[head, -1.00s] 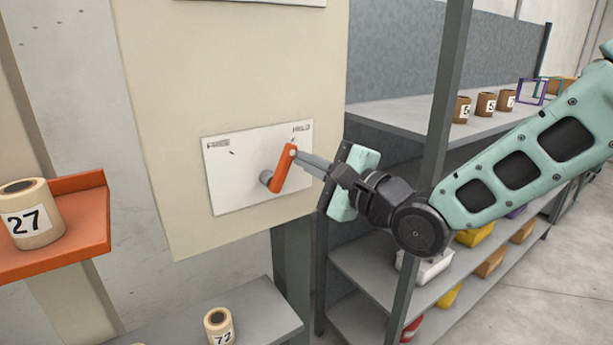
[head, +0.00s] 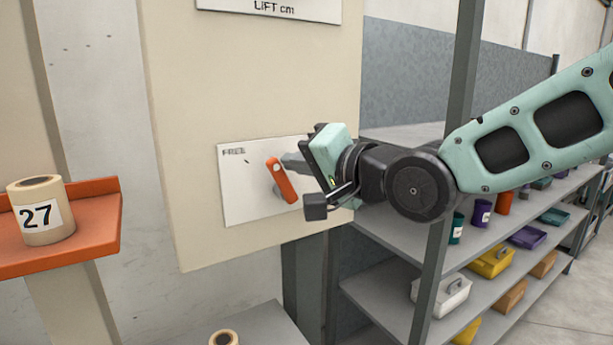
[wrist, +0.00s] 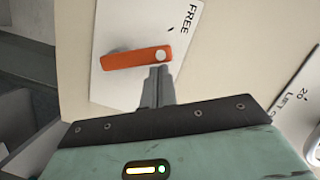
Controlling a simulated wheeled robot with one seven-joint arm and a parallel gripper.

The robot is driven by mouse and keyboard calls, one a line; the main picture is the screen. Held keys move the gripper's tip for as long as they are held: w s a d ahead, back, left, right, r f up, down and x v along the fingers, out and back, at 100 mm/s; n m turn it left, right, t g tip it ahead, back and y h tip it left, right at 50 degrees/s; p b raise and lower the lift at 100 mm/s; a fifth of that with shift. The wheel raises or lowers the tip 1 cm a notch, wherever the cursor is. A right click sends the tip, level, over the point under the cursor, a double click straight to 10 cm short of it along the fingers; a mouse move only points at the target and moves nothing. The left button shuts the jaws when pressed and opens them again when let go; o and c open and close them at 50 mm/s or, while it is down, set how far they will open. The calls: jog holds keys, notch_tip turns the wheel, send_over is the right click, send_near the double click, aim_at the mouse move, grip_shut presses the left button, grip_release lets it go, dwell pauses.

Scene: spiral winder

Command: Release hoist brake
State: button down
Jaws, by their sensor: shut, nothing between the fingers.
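The orange brake lever (head: 283,182) is mounted on a white plate (head: 240,198) on a beige panel. It leans with its upper end to the left, toward the FREE marking; the HELD marking is hidden behind my gripper. My gripper (head: 287,161) is shut and empty, its fingertips at the right side of the lever's upper end. In the wrist view the closed fingertips (wrist: 158,74) sit right beside the lever's (wrist: 137,59) round-marked end; I cannot tell whether they touch. The FREE label (wrist: 189,18) shows beyond it.
A sign reading LIFT cm (head: 270,8) is above the plate. An orange shelf (head: 95,228) with a spool marked 27 (head: 42,212) juts out at left. Grey shelving (head: 400,245) with bins and its upright post (head: 440,240) stand at right, close to my arm.

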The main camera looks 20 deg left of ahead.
jog(key=shift+s+a+f+n+h+b, duration=0.25)
jog(key=shift+s+a+n+b, duration=0.35)
jog(key=shift+n+b, duration=0.4)
jog(key=shift+s, duration=0.15)
jog(key=shift+r, duration=0.1)
